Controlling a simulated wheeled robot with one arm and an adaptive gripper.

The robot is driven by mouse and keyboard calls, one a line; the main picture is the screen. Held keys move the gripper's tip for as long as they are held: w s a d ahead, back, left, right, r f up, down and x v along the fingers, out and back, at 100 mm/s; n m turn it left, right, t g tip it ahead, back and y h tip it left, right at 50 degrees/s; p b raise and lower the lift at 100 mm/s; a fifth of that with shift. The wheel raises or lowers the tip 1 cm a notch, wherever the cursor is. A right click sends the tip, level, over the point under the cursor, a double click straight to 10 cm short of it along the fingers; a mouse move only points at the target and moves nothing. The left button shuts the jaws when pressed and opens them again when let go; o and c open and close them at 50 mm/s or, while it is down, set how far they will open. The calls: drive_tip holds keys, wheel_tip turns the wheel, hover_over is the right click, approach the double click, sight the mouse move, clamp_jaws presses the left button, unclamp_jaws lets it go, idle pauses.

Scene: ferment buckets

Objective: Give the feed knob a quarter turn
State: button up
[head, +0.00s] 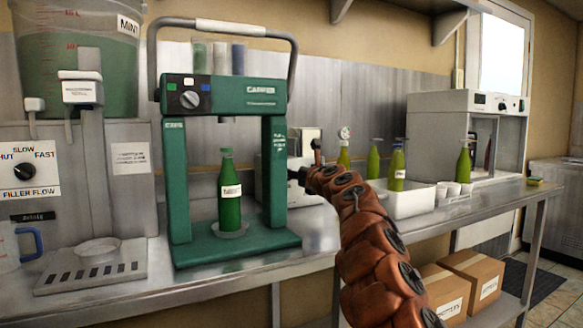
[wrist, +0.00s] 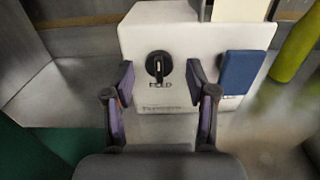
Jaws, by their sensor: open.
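The feed knob (wrist: 158,66) is a black round knob with a light pointer mark, on a white machine (wrist: 190,30) in the wrist view. The pointer looks about upright, and a partly legible label sits under it. My gripper (wrist: 159,78) is open, with one finger to the left and one to the right of the knob. Gaps show on both sides, so neither finger appears to touch it. In the head view my arm reaches toward the white machine (head: 306,192) behind the green capper, and the knob is hidden there.
The green capper (head: 275,190) holding a green bottle (head: 230,195) stands left of my arm. A blue block (wrist: 241,70) sits right of the knob. A white tray (head: 405,200) with bottles is to the right. Another knob is on the filler flow panel (head: 30,170).

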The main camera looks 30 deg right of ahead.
drive_tip(key=shift+w+r+p, duration=0.1)
drive_tip(key=shift+w+p, duration=0.95)
drive_tip(key=shift+w, duration=0.4)
clamp_jaws()
